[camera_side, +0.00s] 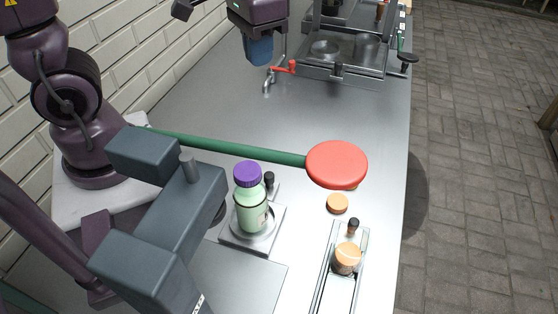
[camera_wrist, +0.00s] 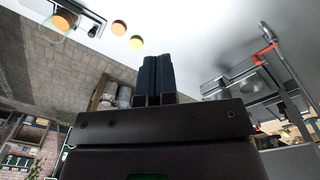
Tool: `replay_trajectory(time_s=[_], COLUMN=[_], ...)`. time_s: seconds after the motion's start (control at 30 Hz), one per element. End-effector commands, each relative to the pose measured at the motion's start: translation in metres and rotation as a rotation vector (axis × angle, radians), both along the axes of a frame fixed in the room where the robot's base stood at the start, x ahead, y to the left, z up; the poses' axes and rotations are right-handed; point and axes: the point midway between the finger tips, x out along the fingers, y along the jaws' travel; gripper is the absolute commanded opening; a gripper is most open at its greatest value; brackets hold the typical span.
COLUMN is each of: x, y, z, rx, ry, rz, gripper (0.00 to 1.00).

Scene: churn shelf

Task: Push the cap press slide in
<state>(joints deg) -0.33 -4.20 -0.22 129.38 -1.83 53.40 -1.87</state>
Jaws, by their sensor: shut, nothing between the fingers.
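A dark grey press body (camera_side: 185,210) stands at the lower left with a long green lever (camera_side: 230,147) ending in a red disc (camera_side: 337,164). Beside it, a pale green bottle with a purple cap (camera_side: 247,174) stands upright on a square metal plate (camera_side: 233,240), which looks like the slide. A black knob (camera_side: 269,179) shows just behind the bottle; its attachment is partly hidden. My gripper (camera_side: 258,52) is at the top of the side view, well apart from these, pointing down. Its fingers (camera_wrist: 155,78) are shut and empty in the wrist view.
A narrow rail (camera_side: 335,285) with a black knob holds an orange-topped jar (camera_side: 347,257). An orange disc (camera_side: 338,203) lies near it. A red-handled tap (camera_side: 284,68) and a metal frame (camera_side: 345,65) stand at the back.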

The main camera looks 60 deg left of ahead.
Motion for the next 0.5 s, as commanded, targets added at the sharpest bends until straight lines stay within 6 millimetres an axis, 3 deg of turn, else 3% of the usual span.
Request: replay_trajectory(time_s=[0.3,0.5], x=[0.056,0.079], y=[-0.007,-0.012], z=[-0.095,-0.136], rx=[-0.030,-0.041], ry=[0.308,0.399], rz=[0.113,0.190], gripper=[0.00,0.00])
